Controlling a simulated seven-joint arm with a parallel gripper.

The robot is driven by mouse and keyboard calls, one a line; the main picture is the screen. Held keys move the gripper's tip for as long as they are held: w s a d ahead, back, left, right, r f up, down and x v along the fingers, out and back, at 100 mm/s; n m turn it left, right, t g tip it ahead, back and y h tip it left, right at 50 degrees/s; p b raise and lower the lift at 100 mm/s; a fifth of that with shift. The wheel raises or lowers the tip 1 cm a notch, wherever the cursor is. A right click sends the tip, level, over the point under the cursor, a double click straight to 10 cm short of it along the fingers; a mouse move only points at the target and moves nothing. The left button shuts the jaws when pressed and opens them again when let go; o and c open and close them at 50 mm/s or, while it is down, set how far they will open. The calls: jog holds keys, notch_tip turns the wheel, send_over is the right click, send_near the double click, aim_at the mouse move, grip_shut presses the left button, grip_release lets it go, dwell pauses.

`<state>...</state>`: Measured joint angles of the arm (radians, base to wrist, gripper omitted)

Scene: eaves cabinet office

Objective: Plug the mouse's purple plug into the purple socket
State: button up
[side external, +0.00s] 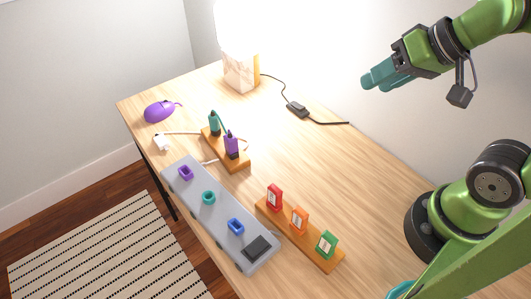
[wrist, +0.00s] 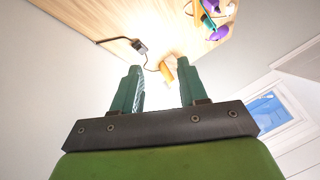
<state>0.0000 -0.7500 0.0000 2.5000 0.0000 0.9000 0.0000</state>
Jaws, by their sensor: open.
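The purple plug (side external: 231,143) stands upright in a small wooden holder (side external: 239,164), beside a teal plug (side external: 214,123). The purple socket (side external: 185,173) is at the far end of a grey strip (side external: 221,227). My gripper (side external: 368,83) is open and empty, high above the table's right side and well away from the plug. Its parted teal fingers also show in the wrist view (wrist: 160,74); purple items there are small and partly cut off.
The grey strip also has teal (side external: 208,197) and blue (side external: 236,226) sockets. A wooden rack (side external: 312,256) holds red, orange and green pieces. A lit lamp (side external: 240,72) stands at the back, its black cord and switch (side external: 297,109) trailing right. The table's middle right is clear.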

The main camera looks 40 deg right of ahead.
jog(key=o, duration=0.4)
jog(key=shift+c, duration=0.2)
jog(key=w+a+f+m+g+y, duration=0.6)
jog(key=w+a+f+g+y, duration=0.25)
jog(key=w+a, duration=0.25)
jog(key=m+t+y, duration=0.3)
jog(key=m+y, duration=0.5)
jog(key=m, duration=0.1)
send_near(226, 144)
jog(key=a, duration=0.3)
jog(key=shift+w+r+h, duration=0.15)
jog(key=shift+r+h, duration=0.1)
jog(key=shift+r, duration=0.1)
jog(key=shift+w+a+f, duration=0.1)
jog(key=shift+a+f, duration=0.05)
jog(key=shift+w+a, duration=0.2)
jog(key=shift+a, duration=3.35)
